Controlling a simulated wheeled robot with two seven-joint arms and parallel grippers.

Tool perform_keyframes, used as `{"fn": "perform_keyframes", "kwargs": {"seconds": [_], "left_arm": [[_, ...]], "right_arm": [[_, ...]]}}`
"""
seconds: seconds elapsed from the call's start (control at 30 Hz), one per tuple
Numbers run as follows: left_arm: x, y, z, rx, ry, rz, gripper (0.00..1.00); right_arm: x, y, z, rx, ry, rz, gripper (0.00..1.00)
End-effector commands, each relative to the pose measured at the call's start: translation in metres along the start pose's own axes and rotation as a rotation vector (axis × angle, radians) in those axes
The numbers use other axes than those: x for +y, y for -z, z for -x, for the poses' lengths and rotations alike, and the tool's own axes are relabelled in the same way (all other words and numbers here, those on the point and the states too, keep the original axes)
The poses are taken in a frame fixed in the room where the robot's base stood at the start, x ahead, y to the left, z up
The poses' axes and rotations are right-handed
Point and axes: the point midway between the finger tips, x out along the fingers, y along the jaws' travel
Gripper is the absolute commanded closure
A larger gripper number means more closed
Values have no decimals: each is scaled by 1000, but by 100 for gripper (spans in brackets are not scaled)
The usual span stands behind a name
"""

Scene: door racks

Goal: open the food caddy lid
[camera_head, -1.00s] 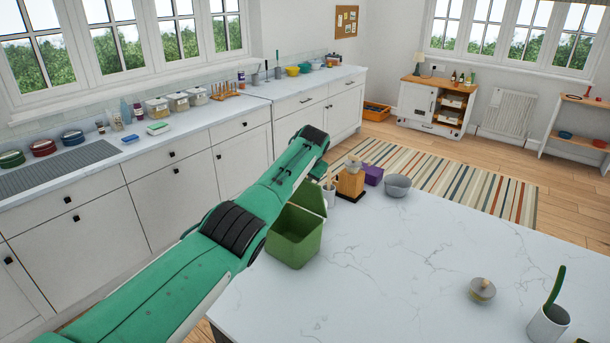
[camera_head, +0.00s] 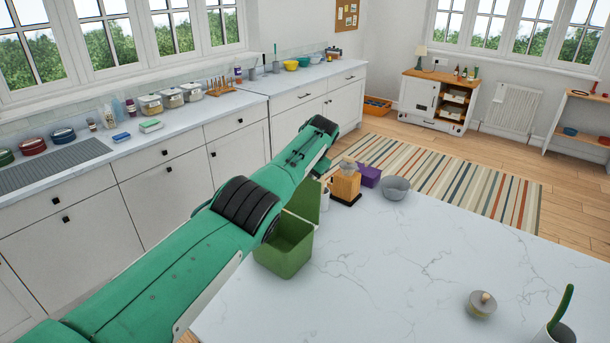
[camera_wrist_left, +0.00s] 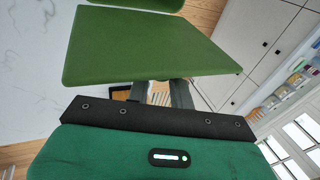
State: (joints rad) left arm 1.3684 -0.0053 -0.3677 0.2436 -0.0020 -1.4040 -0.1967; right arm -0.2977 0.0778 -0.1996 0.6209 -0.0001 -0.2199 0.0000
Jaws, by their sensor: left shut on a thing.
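The green food caddy (camera_head: 284,256) stands at the left edge of the white worktop, its open top partly covered by my left arm. Its lid (camera_head: 306,203) is raised, standing up at the caddy's far side. In the left wrist view the lid (camera_wrist_left: 145,48) is a broad green panel in front of the fingers. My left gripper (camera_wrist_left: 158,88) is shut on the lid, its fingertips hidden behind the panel. In the head view its fingers are mostly hidden by the arm. My right gripper is not in view.
Just beyond the caddy stand a wooden block (camera_head: 345,187), a purple box (camera_head: 368,175) and a grey bowl (camera_head: 396,188). A small lidded pot (camera_head: 482,304) and a white pot with a green handle (camera_head: 556,335) are at front right. The worktop's middle is clear.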

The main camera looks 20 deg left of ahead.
Motion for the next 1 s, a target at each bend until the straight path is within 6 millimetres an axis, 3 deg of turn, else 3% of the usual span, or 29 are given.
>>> {"fn": "perform_keyframes", "kwargs": {"seconds": [0.33, 0.37, 0.47, 0.77, 1.0], "left_arm": [[2, 0, -1, -2, -2, -2, 100], [2, 0, -1, -2, -2, -2, 76], [2, 0, -1, -2, -2, -2, 56], [1, 0, 0, -3, -1, -1, 56], [0, 0, 12, -1, -1, -1, 56]], "right_arm": [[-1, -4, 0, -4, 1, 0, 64], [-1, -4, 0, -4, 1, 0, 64], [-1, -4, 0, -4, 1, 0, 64], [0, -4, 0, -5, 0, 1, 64], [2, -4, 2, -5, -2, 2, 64]]}}
